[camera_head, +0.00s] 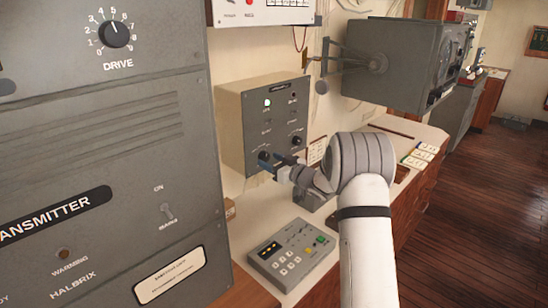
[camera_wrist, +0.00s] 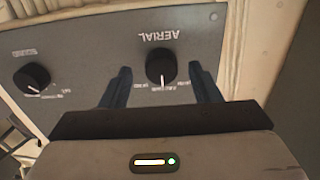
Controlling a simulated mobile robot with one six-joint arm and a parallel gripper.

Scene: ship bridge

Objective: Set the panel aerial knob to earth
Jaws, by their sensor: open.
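The grey control panel (camera_head: 233,118) is fixed on the wall, with small lamps and knobs on its face. In the wrist view the panel is upside down, and the black aerial knob (camera_wrist: 161,65) sits under the word AERIAL. Its white pointer line points down in that picture, toward small labels too blurred to read. My gripper (camera_wrist: 163,87) is open, with one blue finger on each side of the aerial knob and a visible gap to each. In the head view my gripper (camera_head: 276,160) is at the panel's lower left, and its fingers partly hide the knob there.
A second black knob (camera_wrist: 32,77) is beside the aerial knob. Below the panel, a grey keypad console (camera_head: 292,254) lies on the counter. A transmitter cabinet (camera_head: 110,160) stands at the left and a grey box unit (camera_head: 400,65) hangs at the right.

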